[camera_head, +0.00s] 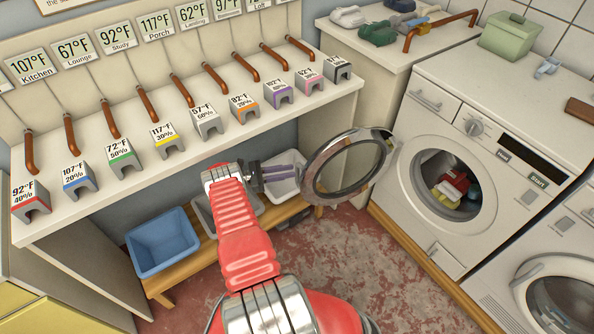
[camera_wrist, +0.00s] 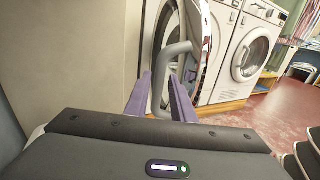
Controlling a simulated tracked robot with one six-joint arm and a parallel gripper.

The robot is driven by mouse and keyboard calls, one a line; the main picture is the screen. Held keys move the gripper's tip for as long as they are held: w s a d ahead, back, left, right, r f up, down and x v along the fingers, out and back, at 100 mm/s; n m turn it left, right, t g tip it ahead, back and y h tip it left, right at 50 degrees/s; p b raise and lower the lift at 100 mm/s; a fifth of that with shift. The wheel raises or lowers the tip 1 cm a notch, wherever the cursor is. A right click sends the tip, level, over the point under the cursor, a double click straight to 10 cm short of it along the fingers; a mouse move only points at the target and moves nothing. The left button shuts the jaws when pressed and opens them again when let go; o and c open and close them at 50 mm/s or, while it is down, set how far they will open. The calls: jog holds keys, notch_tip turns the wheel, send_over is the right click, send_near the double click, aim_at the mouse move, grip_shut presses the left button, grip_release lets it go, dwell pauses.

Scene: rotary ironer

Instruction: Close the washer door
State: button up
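The white washer (camera_head: 450,180) stands at right with its round door opening uncovered and colored laundry (camera_head: 453,188) inside. Its round glass door (camera_head: 375,178), with a metallic rim, is swung wide open to the left. My gripper (camera_head: 297,172), with purple fingers, is beside the door's left edge. In the wrist view, a bent grey bar (camera_wrist: 158,85), seemingly the door handle, passes between my fingers (camera_wrist: 161,78). The fingers look apart, with space around the bar; contact cannot be told. The door (camera_wrist: 172,30) is just beyond them.
A shelf (camera_head: 300,75) with tagged blocks and copper-colored pipes runs along the left. A blue bin (camera_head: 162,242) and grey bins sit on a low wooden bench beneath. A second machine (camera_head: 560,280) stands at lower right. Red floor (camera_head: 370,260) is clear before the washer.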

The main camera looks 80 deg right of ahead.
aim_at(297, 179)
jog(key=shift+x, duration=2.25)
grip_shut()
